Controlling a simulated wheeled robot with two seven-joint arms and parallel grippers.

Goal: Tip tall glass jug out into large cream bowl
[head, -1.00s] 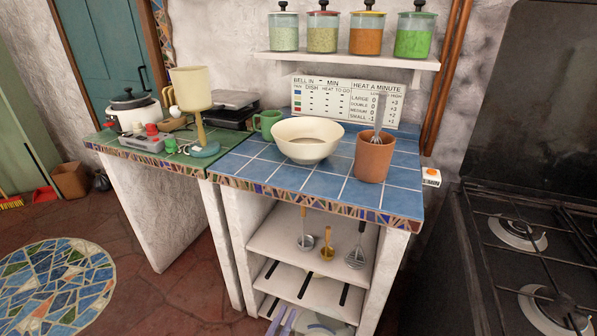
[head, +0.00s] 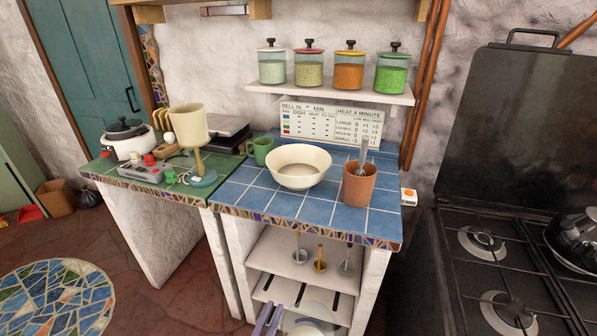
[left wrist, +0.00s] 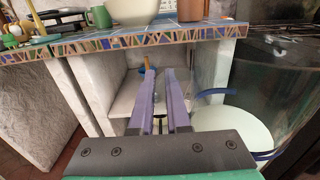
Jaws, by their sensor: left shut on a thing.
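The large cream bowl (head: 298,182) stands upright on the blue-tiled counter; its lower part also shows at the top of the left wrist view (left wrist: 136,14). The tall glass jug (head: 309,323) is clear, with blue trim and something pale inside. It is low in front of the counter, below the bowl, and partly cut off by the frame. In the left wrist view the jug (left wrist: 232,130) is right of the fingers. My left gripper (head: 269,318), with purple fingers (left wrist: 160,72), is shut on the jug; the exact contact is unclear. My right gripper is not in view.
A terracotta pot (head: 358,188) with a whisk stands right of the bowl, and a green mug (head: 260,150) behind left. The counter's mosaic edge (head: 300,228) lies above the jug. A lamp (head: 190,125) stands left. A shelf (head: 330,92) with jars hangs behind.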

